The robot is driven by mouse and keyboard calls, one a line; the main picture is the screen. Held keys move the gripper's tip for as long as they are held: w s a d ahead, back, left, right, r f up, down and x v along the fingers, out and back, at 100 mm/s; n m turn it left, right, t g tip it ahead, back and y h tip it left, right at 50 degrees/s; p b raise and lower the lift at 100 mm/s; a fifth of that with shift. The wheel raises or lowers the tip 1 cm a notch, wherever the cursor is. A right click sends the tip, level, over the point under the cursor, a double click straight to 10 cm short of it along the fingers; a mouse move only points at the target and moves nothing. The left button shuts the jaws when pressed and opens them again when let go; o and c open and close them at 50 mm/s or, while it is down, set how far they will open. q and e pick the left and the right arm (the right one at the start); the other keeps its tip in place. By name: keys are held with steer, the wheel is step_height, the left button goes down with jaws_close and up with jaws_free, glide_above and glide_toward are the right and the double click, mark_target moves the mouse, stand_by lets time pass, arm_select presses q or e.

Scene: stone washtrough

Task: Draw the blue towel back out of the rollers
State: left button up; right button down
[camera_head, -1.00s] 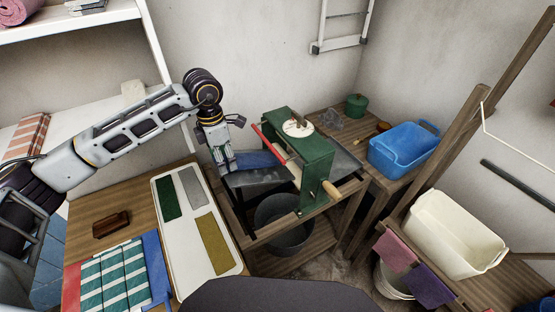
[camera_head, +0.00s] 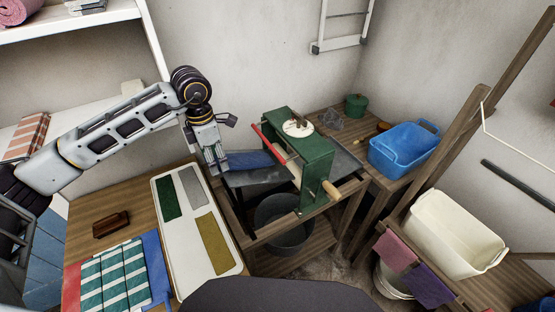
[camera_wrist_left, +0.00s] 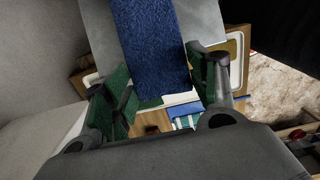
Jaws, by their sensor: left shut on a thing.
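The blue towel (camera_head: 252,160) lies flat on the dark tray (camera_head: 255,178) on the left side of the green wringer (camera_head: 312,175). Its right end reaches the wringer's frame; I cannot tell whether it is still between the rollers (camera_head: 283,153). My left gripper (camera_head: 217,167) is at the towel's left end, past the tray's left edge, and is shut on it. In the left wrist view the towel (camera_wrist_left: 150,45) runs away from between the two fingers (camera_wrist_left: 160,92). My right gripper is not in view.
A red lever (camera_head: 267,139) and a wooden-handled crank (camera_head: 331,188) stick out from the wringer. A grey tub (camera_head: 282,228) stands below. A white board with coloured cloths (camera_head: 158,238) lies left. A blue basin (camera_head: 402,150) and cream tub (camera_head: 455,235) stand right.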

arm_select(q)
steer(key=shift+r, duration=0.1)
steer(key=shift+r+p, duration=0.3)
steer(key=shift+r, duration=0.45)
steer(key=shift+r+p, duration=0.85)
steer(key=shift+r, duration=1.35)
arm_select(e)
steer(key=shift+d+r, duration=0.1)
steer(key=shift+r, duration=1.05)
arm_select(q)
steer(key=shift+s, duration=0.15)
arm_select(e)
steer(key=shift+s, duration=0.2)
